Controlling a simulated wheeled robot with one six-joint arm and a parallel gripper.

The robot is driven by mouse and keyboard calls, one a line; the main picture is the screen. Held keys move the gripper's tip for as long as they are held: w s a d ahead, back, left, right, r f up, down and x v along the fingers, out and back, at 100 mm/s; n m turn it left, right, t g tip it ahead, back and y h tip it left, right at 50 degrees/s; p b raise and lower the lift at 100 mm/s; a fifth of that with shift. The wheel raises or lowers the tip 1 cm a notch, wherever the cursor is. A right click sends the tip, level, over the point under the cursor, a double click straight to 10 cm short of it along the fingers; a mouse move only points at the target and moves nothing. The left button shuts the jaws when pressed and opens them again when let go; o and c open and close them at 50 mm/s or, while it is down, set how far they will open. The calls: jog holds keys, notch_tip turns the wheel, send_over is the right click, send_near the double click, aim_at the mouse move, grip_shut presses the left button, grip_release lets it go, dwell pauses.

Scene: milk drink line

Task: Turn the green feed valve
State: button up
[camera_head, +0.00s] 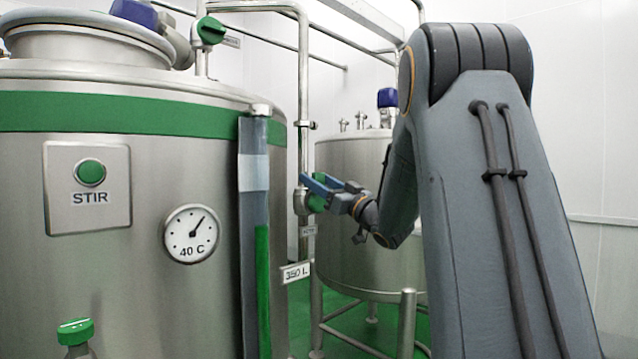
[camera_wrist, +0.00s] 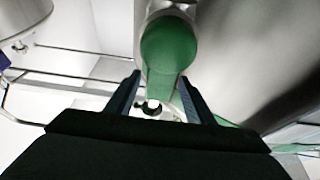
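A green valve handle (camera_head: 318,192) sits on the vertical steel pipe between the two tanks. My gripper (camera_head: 314,183) is at this valve, its blue fingers partly covering the handle. In the wrist view the green handle (camera_wrist: 168,50) has a round hub, and its lever reaches down between my two fingers (camera_wrist: 160,79). The fingers are apart, with gaps beside the lever. I cannot tell whether either finger touches it. Another green valve (camera_head: 210,31) is on the upper pipe, with a small label beside it. The small labels by both valves are too small to read.
A large steel tank (camera_head: 140,270) fills the left, with a green STIR button (camera_head: 90,172), a dial (camera_head: 191,233) at 40 C and a level gauge (camera_head: 262,210). A green-topped tap (camera_head: 75,332) is low left. A smaller tank (camera_head: 350,260) stands behind my arm.

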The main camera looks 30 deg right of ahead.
jog(key=shift+f, duration=0.1)
jog(key=shift+s+d+f, duration=0.2)
jog(key=shift+s, duration=0.2)
jog(key=b+v, duration=0.1)
jog(key=v, duration=0.5)
jog(key=shift+s, duration=0.35)
jog(key=shift+f, duration=0.1)
